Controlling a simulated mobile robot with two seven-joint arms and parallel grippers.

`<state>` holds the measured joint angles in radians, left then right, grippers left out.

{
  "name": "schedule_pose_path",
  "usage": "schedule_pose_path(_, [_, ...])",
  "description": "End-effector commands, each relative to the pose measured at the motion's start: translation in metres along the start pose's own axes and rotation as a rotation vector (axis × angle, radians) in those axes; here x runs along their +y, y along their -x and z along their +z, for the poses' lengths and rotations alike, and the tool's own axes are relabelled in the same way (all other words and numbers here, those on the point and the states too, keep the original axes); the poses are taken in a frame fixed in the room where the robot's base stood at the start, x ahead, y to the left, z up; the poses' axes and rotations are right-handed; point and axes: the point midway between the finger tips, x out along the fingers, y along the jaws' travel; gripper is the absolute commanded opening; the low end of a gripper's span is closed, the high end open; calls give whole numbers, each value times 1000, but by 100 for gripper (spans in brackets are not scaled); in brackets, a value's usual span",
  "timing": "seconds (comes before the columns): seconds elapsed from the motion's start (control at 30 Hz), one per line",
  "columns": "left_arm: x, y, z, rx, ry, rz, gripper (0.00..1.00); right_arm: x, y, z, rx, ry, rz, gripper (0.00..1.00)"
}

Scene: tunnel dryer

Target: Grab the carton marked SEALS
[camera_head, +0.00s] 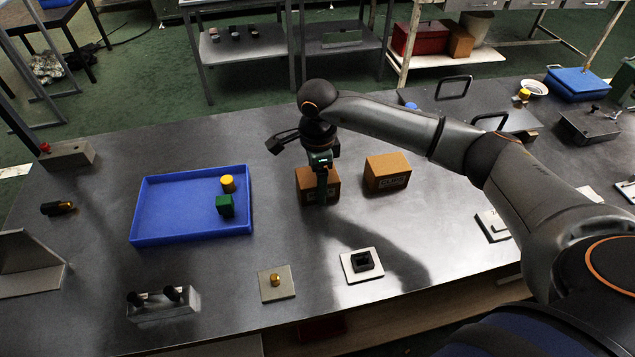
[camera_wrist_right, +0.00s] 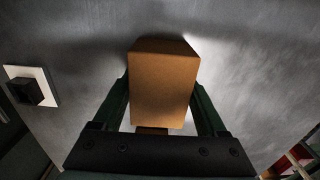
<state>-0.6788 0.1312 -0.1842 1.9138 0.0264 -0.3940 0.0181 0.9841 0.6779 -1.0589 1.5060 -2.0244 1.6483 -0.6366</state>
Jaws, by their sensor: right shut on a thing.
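Two brown cartons stand on the grey metal table in the head view. My right gripper (camera_head: 321,188) is shut on the left carton (camera_head: 304,187), with a dark green finger across its front. In the right wrist view that carton (camera_wrist_right: 162,88) sits between the two green fingers. The gripper hides most of its front, so I cannot read any marking there. The other carton (camera_head: 387,172) stands just to the right, apart from it, with dark print on its front that is too small to read. My left gripper is not in view.
A blue tray (camera_head: 145,222) with a yellow cylinder (camera_head: 228,183) and a green cube (camera_head: 225,205) lies to the left. A white plate with a black square piece (camera_head: 362,260) and a plate with a gold knob (camera_head: 276,281) lie nearer. Bare table surrounds the cartons.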

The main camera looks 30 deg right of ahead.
Motion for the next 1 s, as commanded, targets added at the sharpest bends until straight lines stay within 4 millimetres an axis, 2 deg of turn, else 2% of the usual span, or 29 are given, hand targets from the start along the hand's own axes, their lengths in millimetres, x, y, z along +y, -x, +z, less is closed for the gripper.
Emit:
schedule_pose_path(0.03, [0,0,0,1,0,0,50,0,0,0,0,0,-1,37])
schedule_pose_path(0.27, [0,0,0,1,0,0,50,0,0,0,0,0,-1,12])
schedule_pose_path(0.67, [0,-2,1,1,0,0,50,-1,8,0,-1,-1,-4,12])
schedule_pose_path(0.83, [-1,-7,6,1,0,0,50,-2,30,0,-2,0,-7,12])
schedule_pose_path(1.0, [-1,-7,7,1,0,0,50,22,59,3,-2,4,-7,12])
